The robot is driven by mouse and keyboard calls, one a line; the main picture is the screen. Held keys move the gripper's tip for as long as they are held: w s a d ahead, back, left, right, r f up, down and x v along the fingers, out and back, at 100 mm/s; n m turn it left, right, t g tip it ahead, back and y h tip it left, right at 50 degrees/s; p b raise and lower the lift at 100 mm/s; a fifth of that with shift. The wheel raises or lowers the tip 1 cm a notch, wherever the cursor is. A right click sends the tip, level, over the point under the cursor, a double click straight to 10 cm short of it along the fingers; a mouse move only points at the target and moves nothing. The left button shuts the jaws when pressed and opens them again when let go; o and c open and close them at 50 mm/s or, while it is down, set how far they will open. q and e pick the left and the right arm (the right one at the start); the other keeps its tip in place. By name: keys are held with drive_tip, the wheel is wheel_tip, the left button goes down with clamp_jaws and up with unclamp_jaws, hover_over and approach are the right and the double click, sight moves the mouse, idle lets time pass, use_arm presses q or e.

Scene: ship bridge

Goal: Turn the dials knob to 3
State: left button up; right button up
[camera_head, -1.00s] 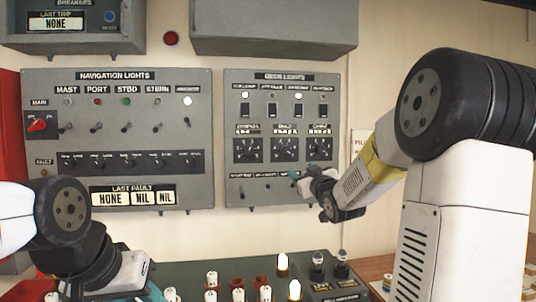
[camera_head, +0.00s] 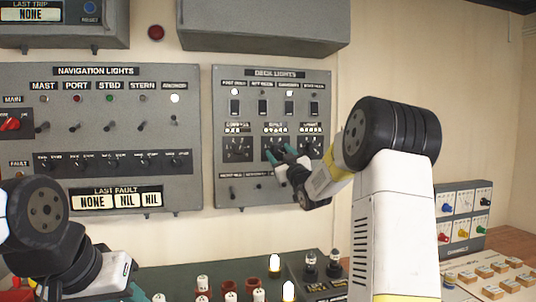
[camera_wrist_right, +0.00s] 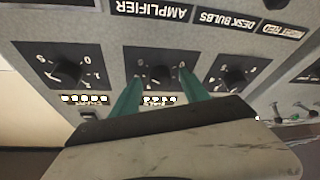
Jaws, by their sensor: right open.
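The dials knob is the middle one of three dark rotary knobs on the grey deck lights panel (camera_head: 222,180). In the right wrist view, which shows the panel upside down, this black knob (camera_wrist_right: 158,74) sits on a dark square plate with pale markings. My right gripper (camera_head: 279,152) is at this knob. In that wrist view its two teal fingers (camera_wrist_right: 159,86) are apart, one on each side of the knob; I cannot tell whether they touch it. The knob's pointer setting is unclear. My left gripper (camera_head: 137,292) shows only partly at the bottom, below the panels.
The neighbouring knobs (camera_head: 238,148) and (camera_head: 313,147) flank the middle one closely. Toggle switches (camera_head: 234,107) stand above and small levers (camera_head: 232,192) below. The navigation lights panel (camera_head: 180,190) is to the left. Lit bulbs (camera_head: 275,263) stand on the console beneath.

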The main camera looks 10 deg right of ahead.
clamp_jaws()
drive_tip(key=shift+n, duration=0.4)
drive_tip(key=n+y, duration=0.1)
drive_tip(key=n, duration=0.1)
drive_tip(key=n+g+y, duration=0.1)
drive_tip(key=n, duration=0.1)
drive_tip(key=n+g+y, duration=0.1)
drive_tip(key=n, duration=0.1)
drive_tip(key=shift+d+r+n, duration=0.2)
drive_tip(key=shift+d+n, duration=0.05)
drive_tip(key=shift+n, duration=0.15)
drive_tip(key=n, duration=0.1)
drive_tip(key=n+g, duration=0.1)
drive_tip(key=n, duration=0.1)
drive_tip(key=n+g, duration=0.1)
drive_tip(key=n, duration=0.1)
drive_tip(key=shift+r+y, duration=0.25)
drive_tip(key=shift+y, duration=0.15)
drive_tip(key=n+g, duration=0.1)
drive_tip(key=n, duration=0.1)
drive_tip(key=n+g, duration=0.1)
drive_tip(key=n, duration=0.2)
drive_tip(key=shift+r+n+h, duration=0.2)
drive_tip(key=shift+n+h, duration=0.1)
drive_tip(key=shift+r+n+g+h, duration=0.1)
drive_tip(key=shift+n+g+h, duration=0.4)
drive_tip(key=shift+n, duration=1.1)
